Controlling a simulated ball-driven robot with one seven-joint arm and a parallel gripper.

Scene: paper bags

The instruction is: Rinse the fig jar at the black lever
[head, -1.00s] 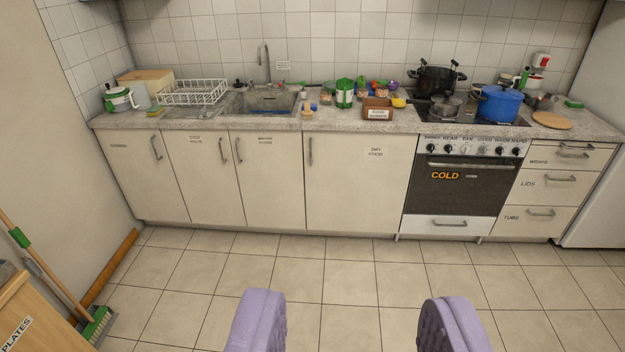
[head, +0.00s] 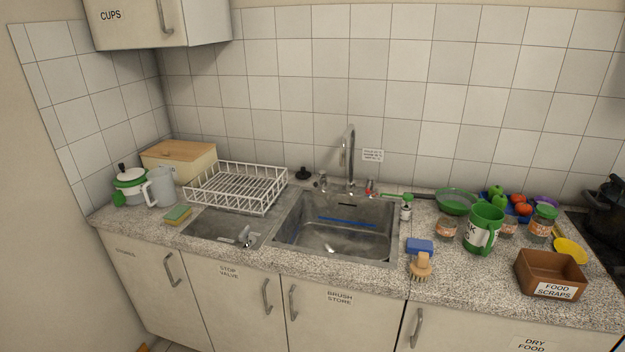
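Several small glass jars with orange-brown labels stand on the counter right of the sink: one jar (head: 447,228) near the sink, another (head: 507,224) partly behind the green mug (head: 485,229), and a third with a green lid (head: 543,224). Their labels are too small to read, so I cannot tell which is fig. A tall metal tap (head: 351,163) rises behind the sink basin (head: 290,230). Small fittings flank it, a grey one (head: 321,183) at left and a reddish one (head: 371,187) at right. I cannot make out a black lever. My gripper is out of view.
A white dish rack (head: 236,187) stands left of the sink, near a grey jug (head: 160,187) and a sponge (head: 178,215). A blue sponge (head: 420,246) and wooden brush (head: 421,267) lie before the jars. A brown food scraps box (head: 551,274) sits at the front right.

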